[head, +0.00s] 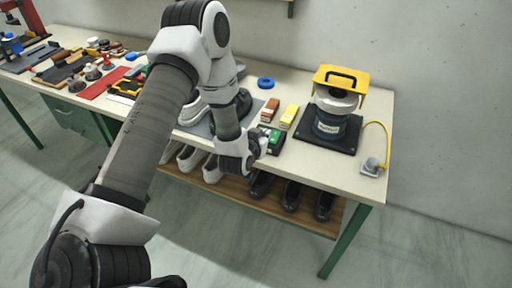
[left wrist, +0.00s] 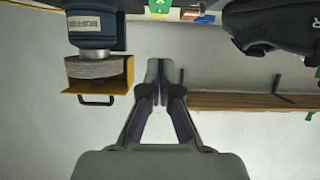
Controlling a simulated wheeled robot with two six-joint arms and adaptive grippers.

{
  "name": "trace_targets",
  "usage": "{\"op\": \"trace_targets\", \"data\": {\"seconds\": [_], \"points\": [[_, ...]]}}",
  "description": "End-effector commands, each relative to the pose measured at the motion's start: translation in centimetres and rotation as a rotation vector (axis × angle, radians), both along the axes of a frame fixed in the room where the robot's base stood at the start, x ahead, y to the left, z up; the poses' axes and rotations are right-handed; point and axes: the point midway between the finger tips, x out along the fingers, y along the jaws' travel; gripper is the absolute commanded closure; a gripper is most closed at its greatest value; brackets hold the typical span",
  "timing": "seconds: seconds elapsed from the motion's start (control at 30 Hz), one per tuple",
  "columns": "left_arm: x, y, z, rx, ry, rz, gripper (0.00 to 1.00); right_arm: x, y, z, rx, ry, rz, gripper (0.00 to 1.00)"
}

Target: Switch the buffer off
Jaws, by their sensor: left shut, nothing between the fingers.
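The buffer (head: 329,122) is a blue-grey machine with a round pale wheel and a yellow hood (head: 342,77). It stands on a dark base plate on the right part of the table. A small grey box (head: 371,167) on a yellow cable lies to its right, near the table edge; its switch state is too small to tell. My left gripper (head: 263,143) is left of the buffer, beside a green item, and apart from the buffer. In the left wrist view the gripper (left wrist: 162,72) is shut and empty, with the buffer (left wrist: 97,32) at upper left. My right gripper is out of view.
The green item (head: 275,137), a brown block (head: 270,110) and a yellow block (head: 290,115) lie left of the buffer. Shoes stand near my left arm, and a black shoe (left wrist: 275,25) shows in the left wrist view. More shoes rest on the lower shelf (head: 230,185).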

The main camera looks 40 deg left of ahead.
Motion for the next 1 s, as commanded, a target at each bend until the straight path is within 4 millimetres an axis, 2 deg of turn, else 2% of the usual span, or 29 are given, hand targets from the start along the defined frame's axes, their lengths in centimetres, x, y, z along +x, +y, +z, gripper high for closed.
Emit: {"op": "trace_targets", "data": {"seconds": [0.03,0.1,0.3,0.87,0.93,1.0], "points": [[-1.2,-0.3,-0.5,-0.002,0.000,0.000,1.00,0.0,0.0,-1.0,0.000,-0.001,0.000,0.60],[-2.7,-0.6,-0.3,-0.002,0.002,-0.001,1.00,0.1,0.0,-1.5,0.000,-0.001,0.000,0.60],[-5.4,-1.3,0.2,0.000,-0.001,-0.001,1.00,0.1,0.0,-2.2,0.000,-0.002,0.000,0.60],[-5.7,-1.3,0.4,0.001,-0.001,0.000,1.00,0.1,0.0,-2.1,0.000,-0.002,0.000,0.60],[-5.8,-1.4,0.0,0.001,0.005,-0.001,1.00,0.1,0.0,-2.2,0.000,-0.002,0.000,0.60],[-6.4,-1.8,-1.7,0.008,0.036,-0.013,1.00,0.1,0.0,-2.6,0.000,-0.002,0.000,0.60]]}}
